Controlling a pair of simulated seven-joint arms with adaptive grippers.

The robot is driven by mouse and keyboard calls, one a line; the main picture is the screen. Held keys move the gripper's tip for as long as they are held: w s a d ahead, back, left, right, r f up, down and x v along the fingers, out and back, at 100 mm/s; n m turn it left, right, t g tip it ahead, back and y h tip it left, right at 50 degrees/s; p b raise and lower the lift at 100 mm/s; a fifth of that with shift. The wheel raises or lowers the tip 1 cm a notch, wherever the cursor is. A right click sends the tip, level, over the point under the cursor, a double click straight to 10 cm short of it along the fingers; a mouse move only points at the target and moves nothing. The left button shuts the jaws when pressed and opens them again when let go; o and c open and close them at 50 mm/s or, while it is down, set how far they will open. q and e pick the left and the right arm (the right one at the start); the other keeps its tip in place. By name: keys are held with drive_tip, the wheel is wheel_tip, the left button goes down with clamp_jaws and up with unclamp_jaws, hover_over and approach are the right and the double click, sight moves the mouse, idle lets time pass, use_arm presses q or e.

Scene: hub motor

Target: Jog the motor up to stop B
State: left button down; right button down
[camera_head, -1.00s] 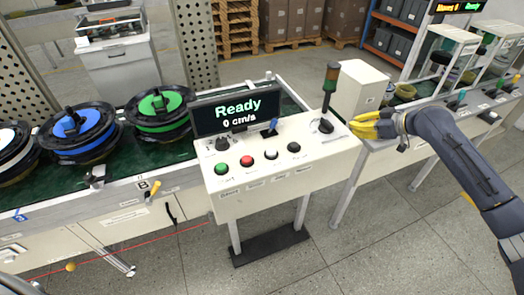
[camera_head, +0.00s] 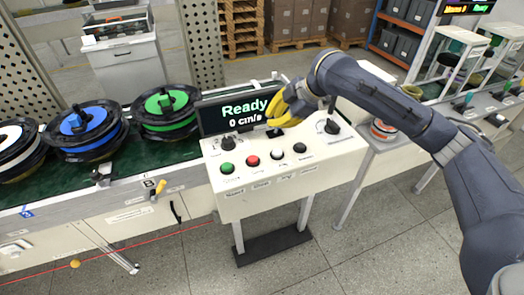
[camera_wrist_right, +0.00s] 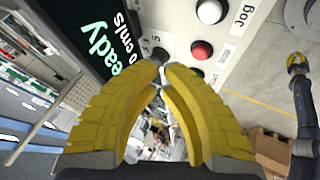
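Hub motors lie on the green conveyor: a green-centred one (camera_head: 166,103), a blue-centred one (camera_head: 80,122) and a white-centred one (camera_head: 12,138) cut by the left edge. The control panel (camera_head: 310,178) carries green (camera_head: 228,169), red (camera_head: 252,160), white (camera_head: 277,154) and black (camera_head: 299,148) buttons. Contact with the lever is unclear.
The screen (camera_head: 238,112) reads "Ready, 0 cm/s". A dark knob (camera_head: 228,144) sits left on the panel. A side bench (camera_head: 385,147) stands to the right, partly behind my right arm.

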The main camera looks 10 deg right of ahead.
sight(277, 153)
drive_tip(key=shift+a, duration=0.2)
idle(0.3)
drive_tip(key=shift+f, duration=4.35)
drive_tip(key=shift+f, duration=1)
drive_tip(key=shift+r, duration=0.2)
idle(1.5)
drive_tip(key=shift+r, duration=0.8)
